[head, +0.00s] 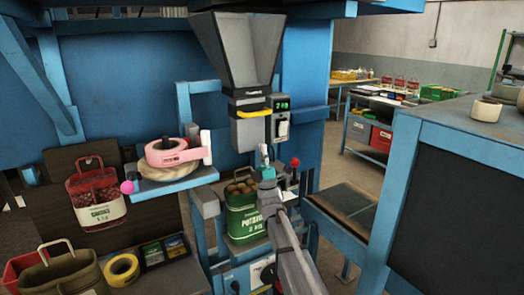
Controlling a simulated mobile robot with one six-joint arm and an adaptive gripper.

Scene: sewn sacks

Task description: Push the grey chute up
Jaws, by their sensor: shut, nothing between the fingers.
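The grey chute (246,134) hangs under the dark grey hopper (236,48) on the blue machine, with a yellow bar (254,113) across its front. My gripper (264,152) is shut and empty, pointing up at the chute's lower right edge. I cannot tell whether its tips touch the chute. The arm reaches up from the bottom of the view. A green potato sack (243,222) stands open below the chute, filled with potatoes, and my arm is close to its right side.
A red-knobbed lever (294,163) is close to my arm. A shelf at left holds a pink tape dispenser (172,153). A blue-framed bench (420,122) stands at right.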

